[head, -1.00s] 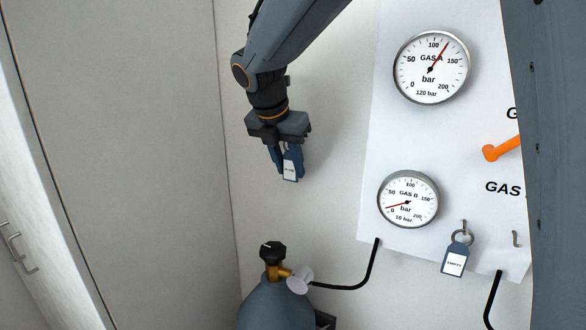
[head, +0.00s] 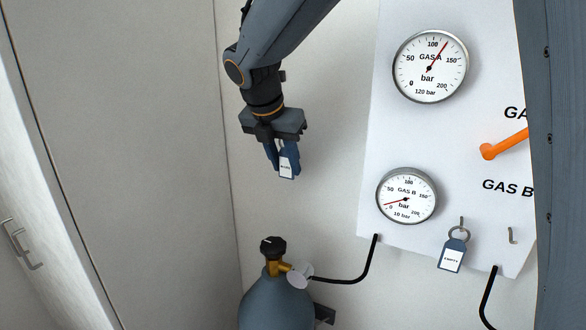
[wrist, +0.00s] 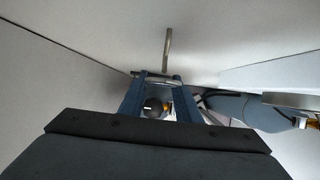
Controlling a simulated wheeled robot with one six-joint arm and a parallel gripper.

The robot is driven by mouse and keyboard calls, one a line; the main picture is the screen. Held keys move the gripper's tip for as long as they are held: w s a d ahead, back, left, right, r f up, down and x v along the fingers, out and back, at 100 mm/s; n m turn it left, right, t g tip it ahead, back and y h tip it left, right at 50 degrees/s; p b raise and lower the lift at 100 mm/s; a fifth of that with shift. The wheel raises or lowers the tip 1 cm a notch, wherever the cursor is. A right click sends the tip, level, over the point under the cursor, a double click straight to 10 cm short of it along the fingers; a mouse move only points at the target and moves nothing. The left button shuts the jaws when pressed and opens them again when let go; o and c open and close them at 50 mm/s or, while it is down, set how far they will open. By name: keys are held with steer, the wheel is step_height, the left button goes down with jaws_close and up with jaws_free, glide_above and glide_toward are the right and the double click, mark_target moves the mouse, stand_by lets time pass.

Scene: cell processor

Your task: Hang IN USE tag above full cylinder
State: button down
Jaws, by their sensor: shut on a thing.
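In the head view my gripper (head: 279,157) points down, shut on a blue tag (head: 287,167) with a white label too small to read. The tag hangs at the fingertips, in front of the bare wall left of the gauge panel. Below it in the picture is a grey-blue cylinder (head: 274,304) with a black knob and brass valve. A blue EMPTY tag (head: 452,256) hangs by its ring from a hook below the GAS B gauge. In the wrist view a ring-like bar spans my gripper's fingers (wrist: 159,82). A thin upright strip (wrist: 167,52) stands beyond; I cannot tell what it is.
On the white panel (head: 400,130), the GAS A gauge (head: 430,66) reads about 120 bar and the GAS B gauge (head: 407,195) about 10 bar. An orange lever (head: 503,145) sticks out at right. A bare hook (head: 512,236) is right of the EMPTY tag. Black hoses run below.

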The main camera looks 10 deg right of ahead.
steer(key=s+a, duration=0.1)
steer(key=s+a+p, duration=0.1)
steer(key=s, duration=0.1)
steer(key=s+a, duration=0.1)
steer(key=s, duration=0.1)
steer(key=shift+a+p, duration=0.1)
steer(key=shift+p, duration=0.2)
stand_by(1.5)
